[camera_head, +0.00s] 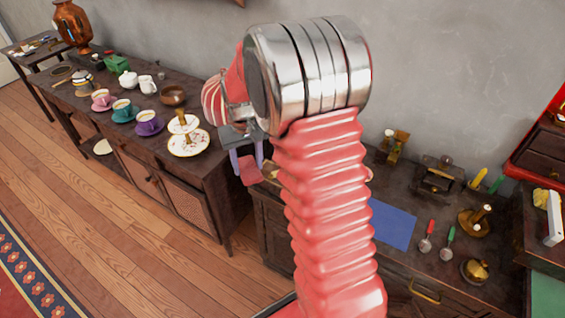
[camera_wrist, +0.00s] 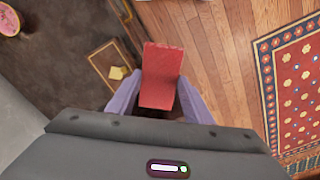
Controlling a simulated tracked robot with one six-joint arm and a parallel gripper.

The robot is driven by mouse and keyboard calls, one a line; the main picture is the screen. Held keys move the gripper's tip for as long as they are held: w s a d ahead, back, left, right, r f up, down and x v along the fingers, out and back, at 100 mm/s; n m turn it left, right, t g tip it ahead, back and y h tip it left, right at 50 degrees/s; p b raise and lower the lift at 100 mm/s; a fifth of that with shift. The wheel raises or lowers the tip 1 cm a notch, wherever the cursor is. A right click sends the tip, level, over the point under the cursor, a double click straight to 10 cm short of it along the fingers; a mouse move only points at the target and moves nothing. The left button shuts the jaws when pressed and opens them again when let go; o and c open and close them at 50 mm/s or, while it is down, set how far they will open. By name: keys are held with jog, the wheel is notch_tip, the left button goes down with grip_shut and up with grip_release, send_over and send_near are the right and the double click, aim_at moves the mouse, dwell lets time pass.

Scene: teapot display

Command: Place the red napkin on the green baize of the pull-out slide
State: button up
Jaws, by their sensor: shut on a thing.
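My gripper (camera_head: 247,157) has two purple fingers and hangs past the left end of the right-hand cabinet. It is shut on the red napkin (camera_head: 249,174), whose lower part shows below the fingers. In the wrist view the red napkin (camera_wrist: 162,72) stands out flat and stiff between the fingers of my gripper (camera_wrist: 158,100). A green surface (camera_head: 548,296), which looks like the green baize, shows in the lower right corner of the head view, cut off by the frame. It is far to the right of my gripper.
The right cabinet holds a blue cloth (camera_head: 392,223), red- and green-handled tools (camera_head: 428,236) and brass pieces (camera_head: 475,271). The left sideboard carries cups and a tiered stand (camera_head: 188,142). In the wrist view a wood-edged tray (camera_wrist: 100,52) holds a yellow piece (camera_wrist: 117,73).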

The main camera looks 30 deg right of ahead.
jog(key=w+a+r+n, duration=0.1)
jog(key=a, duration=0.9)
jog(key=shift+w+r+n, duration=0.15)
jog(key=shift+w+n, duration=0.25)
